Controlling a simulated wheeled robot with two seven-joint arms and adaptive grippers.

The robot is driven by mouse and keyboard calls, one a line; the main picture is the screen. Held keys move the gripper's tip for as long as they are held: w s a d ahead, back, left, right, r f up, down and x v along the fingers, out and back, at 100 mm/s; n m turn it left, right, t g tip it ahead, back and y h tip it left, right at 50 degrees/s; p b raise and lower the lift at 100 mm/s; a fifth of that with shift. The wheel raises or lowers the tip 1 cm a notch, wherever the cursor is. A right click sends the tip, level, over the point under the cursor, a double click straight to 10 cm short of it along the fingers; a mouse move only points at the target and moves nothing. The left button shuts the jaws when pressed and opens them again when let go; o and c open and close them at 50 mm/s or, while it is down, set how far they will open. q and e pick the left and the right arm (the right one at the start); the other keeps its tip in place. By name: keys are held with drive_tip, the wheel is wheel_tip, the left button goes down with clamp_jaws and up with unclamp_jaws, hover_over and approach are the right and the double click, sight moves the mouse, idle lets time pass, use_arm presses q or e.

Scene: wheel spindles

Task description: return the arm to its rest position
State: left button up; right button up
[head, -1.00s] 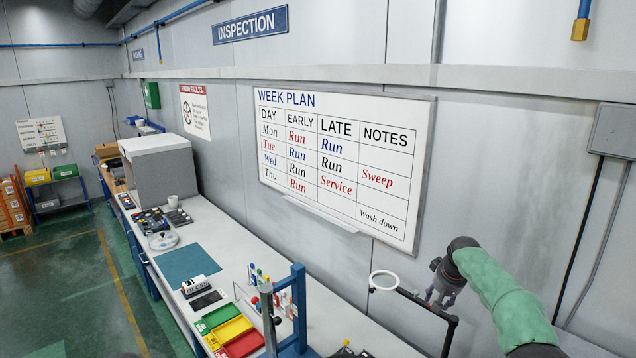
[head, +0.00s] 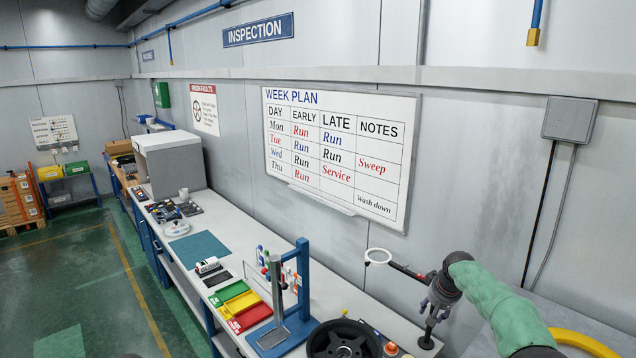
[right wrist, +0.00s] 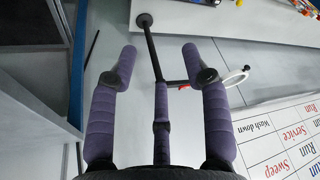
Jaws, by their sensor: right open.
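My right arm, in a green sleeve (head: 500,305), reaches in from the right in the head view. Its purple-grey gripper (head: 433,302) is by the wall side of the bench, overlapping the dark post of a stand with a white ring (head: 378,256). In the right wrist view the gripper (right wrist: 160,58) has its fingers spread wide, with nothing between the tips in contact. The stand's post and round foot (right wrist: 144,20) show beyond the fingers; how close they are I cannot tell. My left gripper is not in view.
A black wheel (head: 343,342) is at the bench's near end. A blue frame with a metal post (head: 277,300) stands left of it, beside green, yellow and red trays (head: 237,303). A yellow curved thing (head: 585,342) is at lower right. The floor (head: 75,290) at left is clear.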

drive_tip(key=s+a+f+g+y, duration=0.1)
drive_tip(key=s+a+f, duration=0.4)
drive_tip(key=f, duration=0.4)
drive_tip(key=s+a+f+y, duration=0.1)
drive_tip(key=s+a+f, duration=0.4)
drive_tip(key=f, duration=0.4)
drive_tip(key=s+a+f+g+y, duration=0.1)
drive_tip(key=s+a+f, duration=0.45)
drive_tip(key=f, duration=0.25)
drive_tip(key=s+a+f+m+g, duration=0.1)
drive_tip(key=s+a+f, duration=0.15)
drive_tip(key=s, duration=0.75)
drive_tip(key=s+a+f+y, duration=0.1)
drive_tip(key=s+a+f, duration=0.15)
drive_tip(key=s, duration=0.75)
drive_tip(key=s+a+f+m+g, duration=0.15)
drive_tip(key=s+a, duration=0.25)
drive_tip(key=s, duration=0.6)
use_arm(q)
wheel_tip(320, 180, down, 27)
drive_tip(key=b, duration=2.7)
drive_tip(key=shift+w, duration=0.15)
use_arm(e)
wheel_tip(320, 180, down, 28)
drive_tip(key=shift+w+n, duration=0.35)
drive_tip(key=shift+w, duration=0.1)
